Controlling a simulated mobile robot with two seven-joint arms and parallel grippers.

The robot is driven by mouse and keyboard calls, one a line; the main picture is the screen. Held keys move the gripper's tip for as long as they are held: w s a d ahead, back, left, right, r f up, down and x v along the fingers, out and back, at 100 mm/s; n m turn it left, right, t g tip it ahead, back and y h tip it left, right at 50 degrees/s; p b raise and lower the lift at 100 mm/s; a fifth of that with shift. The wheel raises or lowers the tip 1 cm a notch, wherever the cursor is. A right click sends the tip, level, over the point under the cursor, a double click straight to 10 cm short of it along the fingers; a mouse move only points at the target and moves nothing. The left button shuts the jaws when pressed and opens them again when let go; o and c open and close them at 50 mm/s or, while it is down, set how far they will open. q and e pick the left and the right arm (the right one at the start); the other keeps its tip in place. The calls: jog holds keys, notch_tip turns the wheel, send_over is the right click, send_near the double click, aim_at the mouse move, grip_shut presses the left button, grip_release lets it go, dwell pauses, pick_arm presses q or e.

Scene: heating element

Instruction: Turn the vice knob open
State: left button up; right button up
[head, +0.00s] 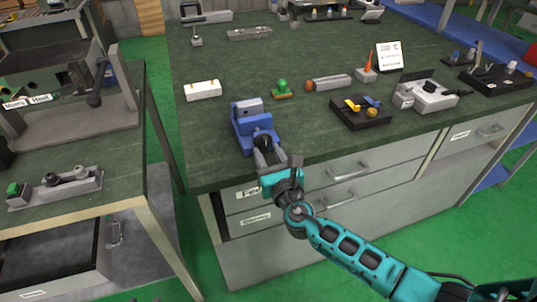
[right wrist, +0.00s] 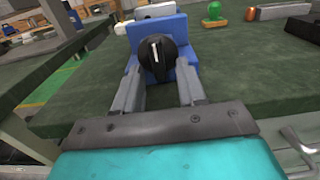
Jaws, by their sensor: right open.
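The blue vice (head: 252,125) stands near the front edge of the green-topped bench; it also shows in the right wrist view (right wrist: 187,79). Its black round knob (head: 263,141) faces me. In the right wrist view the knob (right wrist: 157,58) carries a white line that stands nearly upright. My right gripper (head: 267,155) is open in front of the vice. In the right wrist view its two fingers (right wrist: 158,83) reach toward the knob, one to each side. I cannot tell whether they touch it. My left gripper is not in view.
Drawers with handles (head: 350,169) are below the bench top. A second bench stands at the left, across a green floor gap.

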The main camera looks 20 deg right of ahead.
jog(key=s, duration=1.3)
jog(key=shift+d, duration=0.25)
jog(key=shift+w, duration=0.1)
